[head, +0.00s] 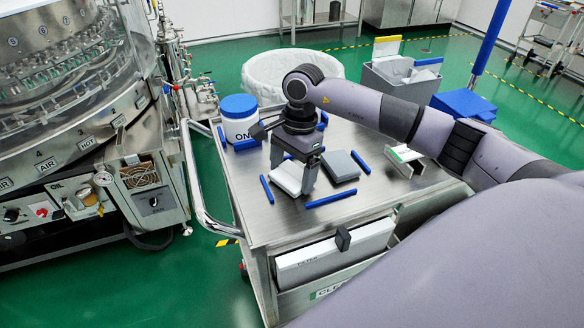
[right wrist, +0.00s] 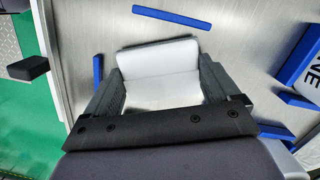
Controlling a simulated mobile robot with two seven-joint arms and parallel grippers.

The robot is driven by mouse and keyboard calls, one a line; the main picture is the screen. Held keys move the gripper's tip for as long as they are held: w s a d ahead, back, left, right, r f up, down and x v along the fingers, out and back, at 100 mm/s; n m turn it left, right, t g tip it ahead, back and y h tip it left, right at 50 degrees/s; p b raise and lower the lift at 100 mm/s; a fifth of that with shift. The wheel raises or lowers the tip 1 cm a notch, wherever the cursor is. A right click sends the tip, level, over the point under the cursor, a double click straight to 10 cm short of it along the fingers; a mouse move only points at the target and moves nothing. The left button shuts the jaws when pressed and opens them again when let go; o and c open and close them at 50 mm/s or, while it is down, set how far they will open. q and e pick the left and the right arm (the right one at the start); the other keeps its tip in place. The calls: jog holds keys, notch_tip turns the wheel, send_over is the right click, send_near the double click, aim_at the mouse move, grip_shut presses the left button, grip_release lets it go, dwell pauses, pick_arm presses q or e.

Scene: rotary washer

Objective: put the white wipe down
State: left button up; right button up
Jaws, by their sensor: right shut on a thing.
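The white wipe (head: 287,178) is a folded white pad, between the fingers of my right gripper (head: 296,180). The gripper points down over the steel cart top (head: 240,205), with the wipe at or just above the surface; I cannot tell if it touches. In the right wrist view the wipe (right wrist: 160,75) lies between the two grey fingers of the gripper (right wrist: 165,85), its far part sticking out past them. My left gripper is not in view.
Blue strips (head: 266,189) (head: 330,199) mark the cart top around the wipe. A grey pad (head: 340,165) lies just right of it. A white tub with a blue lid (head: 239,118) stands behind left. A metal holder (head: 405,158) is at right.

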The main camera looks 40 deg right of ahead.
aim_at(299, 171)
jog(key=shift+f, duration=0.25)
jog(key=o, duration=0.7)
jog(key=shift+r, duration=0.1)
jog(key=shift+o, duration=0.2)
jog(key=shift+r, duration=0.1)
jog(key=shift+r, duration=0.25)
notch_tip(299, 171, up, 12)
jog(key=d+b, duration=0.1)
jog(key=shift+w+d+f, duration=0.15)
jog(key=shift+d+f, duration=0.05)
jog(key=shift+d, duration=0.2)
jog(key=shift+f, duration=0.1)
